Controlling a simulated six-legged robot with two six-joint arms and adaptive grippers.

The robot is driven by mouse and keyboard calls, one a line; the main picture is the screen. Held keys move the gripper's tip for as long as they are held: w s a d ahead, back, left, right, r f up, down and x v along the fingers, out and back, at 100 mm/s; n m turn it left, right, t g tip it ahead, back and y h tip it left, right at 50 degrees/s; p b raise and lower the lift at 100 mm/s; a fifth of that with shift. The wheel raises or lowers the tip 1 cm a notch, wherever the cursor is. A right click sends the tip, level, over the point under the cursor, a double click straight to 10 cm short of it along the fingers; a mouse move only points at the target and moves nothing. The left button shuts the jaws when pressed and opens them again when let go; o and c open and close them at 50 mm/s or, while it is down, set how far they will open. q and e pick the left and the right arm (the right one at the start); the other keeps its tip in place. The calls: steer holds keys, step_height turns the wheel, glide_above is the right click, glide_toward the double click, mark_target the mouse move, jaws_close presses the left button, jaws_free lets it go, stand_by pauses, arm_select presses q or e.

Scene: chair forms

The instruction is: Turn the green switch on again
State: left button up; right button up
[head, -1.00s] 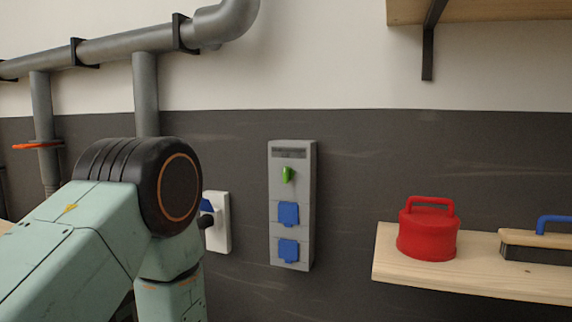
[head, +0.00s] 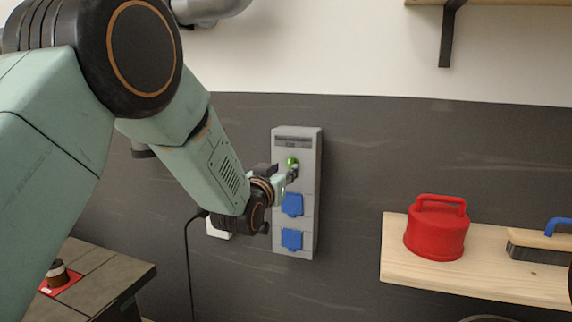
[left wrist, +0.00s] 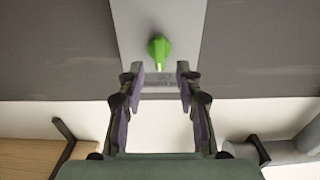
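The green switch (head: 292,163) is on the upper part of a grey wall box (head: 308,215), above two blue socket covers. In the left wrist view the green switch (left wrist: 159,50) shows whole, with its narrow end pointing down in that picture. My left gripper (head: 290,176) is in front of the box, close to the switch. In the left wrist view its two fingers (left wrist: 160,75) stand apart with nothing between them, and the switch shows just beyond the tips. Whether a finger touches the switch cannot be told. My right gripper is not in view.
A wooden shelf (head: 398,258) at the right holds a red canister (head: 437,230) and a brush (head: 540,246) with a blue handle. A black cable (head: 189,265) hangs below the arm.

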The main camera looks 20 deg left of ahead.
mark_target(289, 164)
arm_select(q)
steer(key=w, duration=0.3)
steer(key=shift+r, duration=0.15)
steer(key=shift+w+f, duration=0.2)
steer(key=shift+w, duration=0.05)
steer(key=shift+w+d+f, duration=0.2)
steer(key=shift+w, duration=0.1)
steer(key=shift+c, duration=1.3)
steer(key=shift+s+a+r, duration=0.1)
steer(key=shift+s+r, duration=0.2)
steer(key=shift+s, duration=0.1)
jaws_close()
